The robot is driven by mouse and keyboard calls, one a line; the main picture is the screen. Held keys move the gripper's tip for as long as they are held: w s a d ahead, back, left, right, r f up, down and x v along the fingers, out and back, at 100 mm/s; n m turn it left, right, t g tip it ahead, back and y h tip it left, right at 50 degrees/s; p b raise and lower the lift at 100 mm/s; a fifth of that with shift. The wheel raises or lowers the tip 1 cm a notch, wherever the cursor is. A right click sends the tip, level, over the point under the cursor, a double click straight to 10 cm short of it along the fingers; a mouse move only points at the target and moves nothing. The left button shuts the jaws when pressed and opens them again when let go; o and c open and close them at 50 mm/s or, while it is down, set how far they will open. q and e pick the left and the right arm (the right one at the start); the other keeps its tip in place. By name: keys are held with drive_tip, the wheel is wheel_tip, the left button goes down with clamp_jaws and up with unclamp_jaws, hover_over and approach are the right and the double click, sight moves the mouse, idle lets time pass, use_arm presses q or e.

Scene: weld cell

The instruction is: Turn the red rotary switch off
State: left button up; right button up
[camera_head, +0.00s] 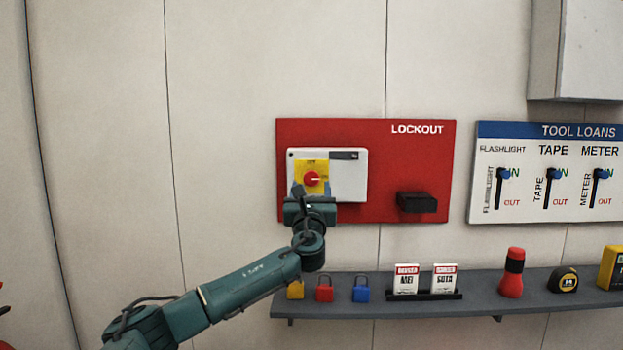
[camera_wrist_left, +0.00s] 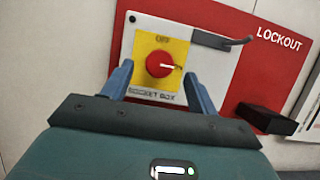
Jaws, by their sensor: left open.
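The red rotary switch (camera_head: 312,179) sits on a yellow plate on a white box (camera_head: 350,175), fixed to a red lockout board. The switch also shows in the left wrist view (camera_wrist_left: 160,64), where its white pointer mark points to the right. "OFF" is printed above it on the yellow plate (camera_wrist_left: 145,45). My left gripper (camera_head: 311,188) is in front of the box, just below the switch in the head view. In the left wrist view its blue fingers (camera_wrist_left: 158,80) are open, one on each side of the switch, with nothing between them touching it. My right gripper is not in view.
The red board (camera_head: 420,165) bears a black holder (camera_head: 416,202). A grey shelf (camera_head: 400,305) below carries padlocks, danger tags (camera_head: 406,279), a flashlight (camera_head: 512,272) and a tape measure (camera_head: 563,280). A tool loans board (camera_head: 550,170) hangs right. The wall at left is clear.

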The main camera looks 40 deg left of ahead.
sight(311, 179)
use_arm(q)
drive_tip(key=shift+x, duration=1.75)
drive_tip(key=shift+c, duration=0.2)
drive_tip(key=c, duration=0.9)
